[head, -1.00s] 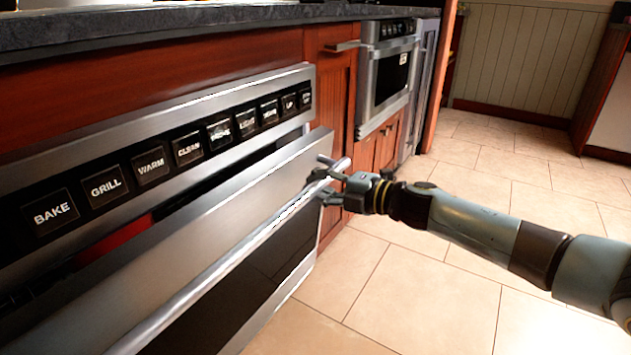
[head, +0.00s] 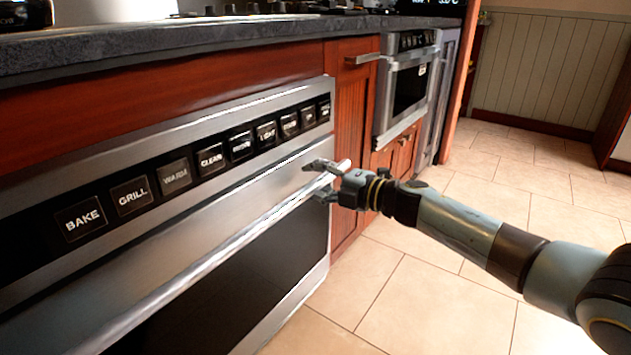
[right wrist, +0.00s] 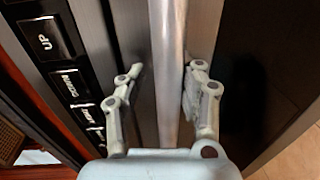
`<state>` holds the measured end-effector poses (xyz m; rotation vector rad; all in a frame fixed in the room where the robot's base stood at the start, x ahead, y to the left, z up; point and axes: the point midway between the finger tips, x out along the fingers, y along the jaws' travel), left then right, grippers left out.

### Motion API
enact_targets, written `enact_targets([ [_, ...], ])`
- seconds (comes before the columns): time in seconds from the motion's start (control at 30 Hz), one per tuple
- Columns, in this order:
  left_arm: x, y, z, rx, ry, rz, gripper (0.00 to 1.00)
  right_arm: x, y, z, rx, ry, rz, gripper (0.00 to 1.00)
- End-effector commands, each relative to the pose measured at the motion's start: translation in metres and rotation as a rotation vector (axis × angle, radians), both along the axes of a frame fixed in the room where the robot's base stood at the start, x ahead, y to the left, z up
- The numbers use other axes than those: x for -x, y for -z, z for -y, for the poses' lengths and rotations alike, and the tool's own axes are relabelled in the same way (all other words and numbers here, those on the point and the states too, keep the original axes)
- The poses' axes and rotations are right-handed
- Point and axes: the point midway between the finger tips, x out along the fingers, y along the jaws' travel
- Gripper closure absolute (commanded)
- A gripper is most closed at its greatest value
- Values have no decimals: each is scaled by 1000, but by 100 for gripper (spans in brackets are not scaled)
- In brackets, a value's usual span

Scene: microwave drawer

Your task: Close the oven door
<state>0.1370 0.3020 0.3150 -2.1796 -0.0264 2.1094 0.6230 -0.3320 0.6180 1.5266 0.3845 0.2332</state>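The oven door (head: 262,262) is a steel and dark glass front below the button panel, and it looks flush or nearly flush with the panel. Its long silver bar handle (head: 225,252) runs across the top. My right gripper (head: 322,180) is at the right end of the handle, with fingers on either side of the bar. In the right wrist view the handle (right wrist: 168,75) passes between the two spread fingers of the right gripper (right wrist: 165,85), with gaps beside it. My left gripper is not in view.
The black button panel (head: 175,178) is above the door. A dark countertop (head: 180,52) runs overhead. A red wooden cabinet (head: 347,150) and a smaller steel appliance (head: 408,85) stand to the right. The tiled floor (head: 480,190) is clear.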

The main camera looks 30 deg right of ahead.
Motion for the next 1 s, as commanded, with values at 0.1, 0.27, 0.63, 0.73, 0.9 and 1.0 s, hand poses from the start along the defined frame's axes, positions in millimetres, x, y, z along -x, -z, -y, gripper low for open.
enact_targets([
  [0.1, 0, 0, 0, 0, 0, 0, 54, 1, 2, 0, 0, 1, -3, 54],
  [0.27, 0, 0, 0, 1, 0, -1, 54, 1, 3, 0, 1, 2, -5, 54],
  [0.63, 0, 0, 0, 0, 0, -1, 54, 45, 1, 19, 7, 1, -10, 54],
  [0.73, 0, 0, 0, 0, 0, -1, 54, 67, -2, 28, 6, 0, -9, 54],
  [0.9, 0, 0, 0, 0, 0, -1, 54, 96, -6, 40, 3, 0, -8, 54],
  [1.0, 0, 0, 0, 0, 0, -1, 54, 106, -8, 44, 3, 1, -6, 54],
])
